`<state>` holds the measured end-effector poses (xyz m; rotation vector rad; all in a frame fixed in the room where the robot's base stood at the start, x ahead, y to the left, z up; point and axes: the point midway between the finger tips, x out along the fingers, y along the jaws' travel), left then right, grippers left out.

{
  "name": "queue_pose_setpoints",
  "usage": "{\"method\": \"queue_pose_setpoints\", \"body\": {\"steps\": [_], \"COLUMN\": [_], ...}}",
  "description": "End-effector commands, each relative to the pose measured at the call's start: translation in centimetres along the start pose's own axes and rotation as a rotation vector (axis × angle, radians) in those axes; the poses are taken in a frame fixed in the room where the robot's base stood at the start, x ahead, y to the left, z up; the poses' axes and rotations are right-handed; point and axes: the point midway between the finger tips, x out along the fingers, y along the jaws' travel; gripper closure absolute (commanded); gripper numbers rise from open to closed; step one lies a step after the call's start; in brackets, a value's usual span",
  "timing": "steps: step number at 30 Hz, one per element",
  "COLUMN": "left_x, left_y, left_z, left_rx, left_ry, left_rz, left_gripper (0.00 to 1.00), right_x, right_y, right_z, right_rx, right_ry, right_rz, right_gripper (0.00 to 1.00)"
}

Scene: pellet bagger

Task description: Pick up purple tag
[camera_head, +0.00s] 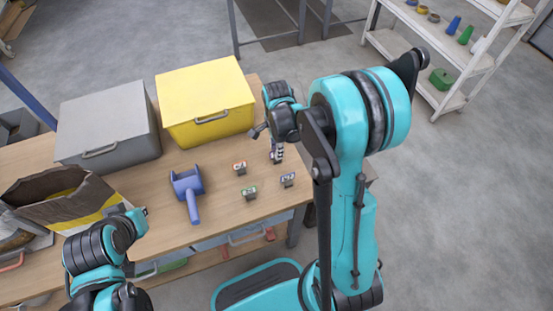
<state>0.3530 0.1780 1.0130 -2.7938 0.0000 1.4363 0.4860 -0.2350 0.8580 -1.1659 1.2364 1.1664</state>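The purple tag (288,180) is a small dark block with a purple-blue and white label on top. It sits on the wooden table near its right front corner. My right gripper (268,143) hangs over the table behind the tag, apart from it. Its fingers look spread and nothing shows between them, though the arm hides part of it. My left gripper (140,213) is at the left, over the table's front part near the paper bag. It is small and turned so that its fingers cannot be made out.
A red tag (240,168) and a green tag (249,193) stand left of the purple one. A blue scoop (188,190) lies further left. A yellow bin (206,97) and a grey bin (108,124) line the back. An open paper bag (62,200) stands at the left.

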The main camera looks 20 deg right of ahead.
Motion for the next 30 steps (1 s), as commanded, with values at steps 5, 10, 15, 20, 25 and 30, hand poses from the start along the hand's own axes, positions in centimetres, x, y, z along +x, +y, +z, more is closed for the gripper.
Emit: {"method": "queue_pose_setpoints", "body": {"steps": [5,10,15,20,25,30], "left_x": [0.7,0.6,0.6,0.6,0.6,0.2], "left_y": [0.0,0.0,0.0,0.0,0.0,0.0], "left_z": [0.5,0.4,0.4,0.4,0.4,0.2], "left_rx": [0.000,0.000,0.000,0.000,0.000,0.000], "left_ry": [0.000,0.000,0.000,0.000,0.000,0.000], "left_rz": [0.000,0.000,0.000,0.000,0.000,0.000], "left_gripper": [1.00,1.00,1.00,1.00,1.00,1.00], "right_x": [1.9,1.8,1.7,1.7,1.7,0.8], "right_y": [0.0,0.0,0.0,0.0,0.0,0.0], "right_z": [0.0,0.0,0.0,0.0,0.0,0.0], "right_rx": [-0.001,-0.001,-0.001,-0.001,-0.001,-0.001], "right_ry": [0.000,0.000,0.000,0.000,0.000,0.000], "right_rz": [-0.001,-0.001,-0.001,-0.001,-0.001,-0.001], "right_gripper": [0.71,0.71,1.00,1.00,1.00,1.00]}}
